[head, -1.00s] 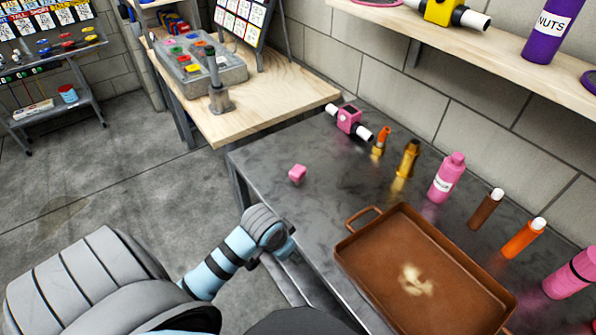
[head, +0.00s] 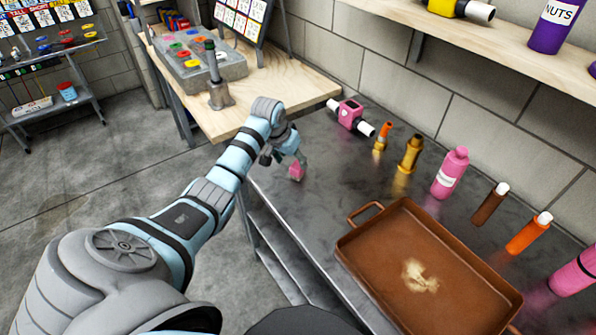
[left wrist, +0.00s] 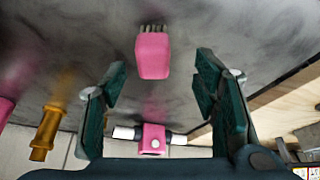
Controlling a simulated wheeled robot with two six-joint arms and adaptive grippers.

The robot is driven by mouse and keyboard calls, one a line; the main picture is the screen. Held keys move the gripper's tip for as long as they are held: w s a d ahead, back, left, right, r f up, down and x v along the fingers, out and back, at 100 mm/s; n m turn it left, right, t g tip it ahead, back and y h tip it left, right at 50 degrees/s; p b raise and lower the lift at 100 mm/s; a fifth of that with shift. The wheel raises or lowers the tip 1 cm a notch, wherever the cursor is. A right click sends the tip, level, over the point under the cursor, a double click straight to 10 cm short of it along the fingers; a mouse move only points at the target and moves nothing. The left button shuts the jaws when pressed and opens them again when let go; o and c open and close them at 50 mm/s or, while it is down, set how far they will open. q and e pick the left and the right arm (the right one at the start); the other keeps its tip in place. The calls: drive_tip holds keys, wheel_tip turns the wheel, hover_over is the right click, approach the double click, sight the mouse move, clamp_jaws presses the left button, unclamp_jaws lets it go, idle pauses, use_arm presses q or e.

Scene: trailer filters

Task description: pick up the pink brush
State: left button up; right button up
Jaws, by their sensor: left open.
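The pink brush (head: 296,171) is a small pink block on the dark metal table (head: 330,187), near its left edge. In the left wrist view the brush (left wrist: 153,54) shows dark bristles at one end. My left gripper (head: 284,157) is at the brush and partly covers it in the head view. In the left wrist view its open fingers (left wrist: 160,78) stand apart, with the brush beyond the tips and lined up with the gap. Nothing is held. Whether a finger touches the brush cannot be told. My right gripper is not in view.
A pink device with white ends (head: 350,114) lies behind the brush. Orange and gold fittings (head: 411,154), a pink bottle (head: 450,173) and other bottles line the wall. A brown tray (head: 356,244) fills the near table. A wooden bench (head: 285,85) adjoins at the back.

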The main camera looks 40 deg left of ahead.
sight(298, 165)
use_arm(q)
drive_tip(key=x, duration=0.1)
drive_tip(key=b+x, duration=0.1)
drive_tip(key=x, duration=0.1)
drive_tip(key=b+x, duration=0.1)
drive_tip(key=x, duration=0.1)
drive_tip(key=shift+w+d, duration=0.3)
drive_tip(key=shift+d, duration=0.1)
drive_tip(key=shift+r, duration=0.1)
clamp_jaws()
drive_tip(key=shift+r, duration=0.1)
wheel_tip(298, 165, up, 20)
drive_tip(key=p, duration=0.3)
drive_tip(key=shift+p, duration=0.3)
drive_tip(key=c, duration=0.9)
unclamp_jaws()
drive_tip(key=shift+c, duration=1)
